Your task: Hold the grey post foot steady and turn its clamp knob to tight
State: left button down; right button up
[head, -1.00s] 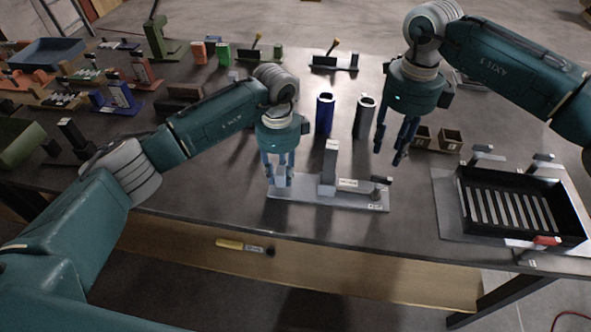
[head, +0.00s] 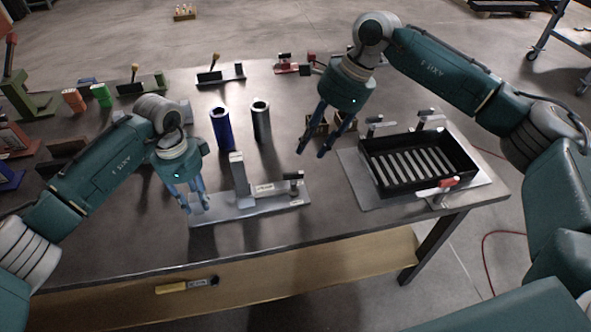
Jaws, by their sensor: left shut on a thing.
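The grey post foot (head: 245,206) lies on the dark table, a long flat plate with an upright post (head: 238,174) near its middle. A small dark clamp knob (head: 296,178) appears at its right end; its exact setting is too small to read. My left gripper (head: 198,206) is shut at the left end of the foot, on a small raised part of it that the fingers mostly hide. My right gripper (head: 311,153) is open and empty, with its fingers pointing down above and behind the right end of the foot, apart from the knob.
A blue tube (head: 221,130) and a grey tube (head: 261,121) stand behind the foot. Small brown boxes (head: 317,128) stand close behind my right fingers. A black slatted tray (head: 415,165) is to the right. The table in front of the foot is clear.

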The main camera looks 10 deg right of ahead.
aim_at(294, 174)
jog(key=x, duration=1)
jog(key=shift+f, duration=0.2)
grip_shut()
